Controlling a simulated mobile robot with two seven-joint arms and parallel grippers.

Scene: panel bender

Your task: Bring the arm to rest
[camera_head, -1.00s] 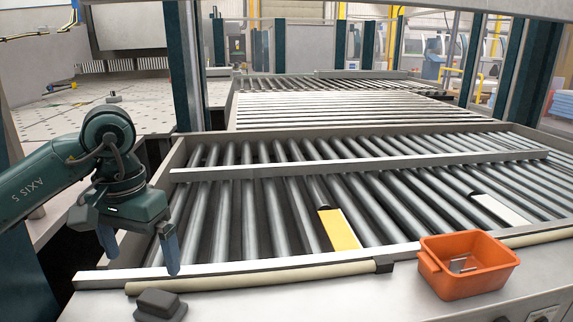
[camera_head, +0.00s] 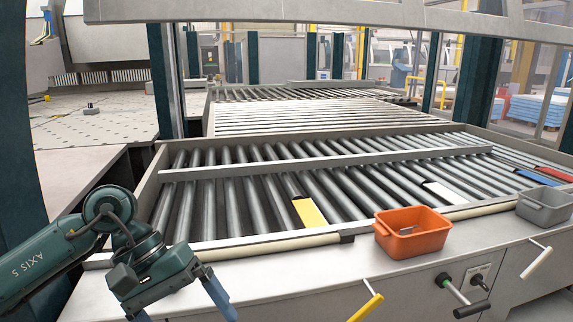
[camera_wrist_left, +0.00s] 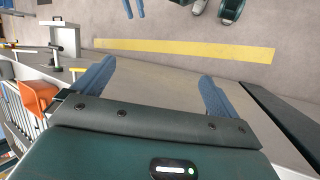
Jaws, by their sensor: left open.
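My left gripper (camera_head: 182,308) is at the lower left of the head view, at the near edge of the roller table, its dark green arm coming in from the left. Its two blue fingers point down and stand apart, with nothing seen between them. In the left wrist view the fingers of this gripper (camera_wrist_left: 155,88) are wide apart and empty, over the grey machine front and the floor beyond. The lower fingertips are partly cut off by the head view's bottom edge. My right gripper cannot be made out in the head view.
The roller table (camera_head: 240,242) fills the middle, with a yellow plate (camera_head: 309,213) and a white plate (camera_head: 444,193). An orange bin (camera_head: 410,240) and a grey bin (camera_head: 545,212) stand on the front ledge. Levers (camera_head: 367,307) stick out below. A yellow floor stripe (camera_wrist_left: 185,48) crosses the wrist view.

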